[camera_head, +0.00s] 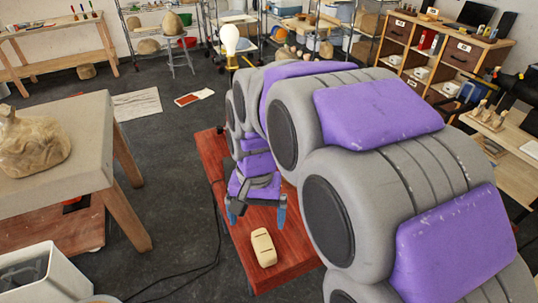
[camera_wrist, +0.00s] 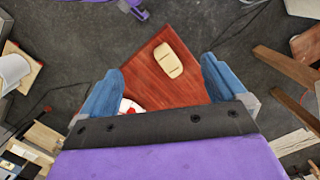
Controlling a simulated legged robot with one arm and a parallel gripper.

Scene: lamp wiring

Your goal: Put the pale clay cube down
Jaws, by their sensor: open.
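The pale clay cube (camera_head: 263,247) is a cream block with rounded edges and dark slots. It rests on the red wooden table (camera_head: 285,268), near its front edge. It also shows on the table in the wrist view (camera_wrist: 168,61). My gripper (camera_head: 256,212) is open, its two blue fingers spread apart and pointing down over the table. In the head view the cube lies in front of the fingers. In the wrist view it shows beyond the fingertips, with nothing touching it. My arm hides much of the table in the head view.
A lamp bulb (camera_head: 229,40) stands behind my arm. A small white and red item (camera_wrist: 130,107) lies on the table, partly behind a finger. A dark cable (camera_head: 215,240) runs on the floor left of the table. A grey workbench (camera_head: 75,135) with a clay lump (camera_head: 30,145) stands at left.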

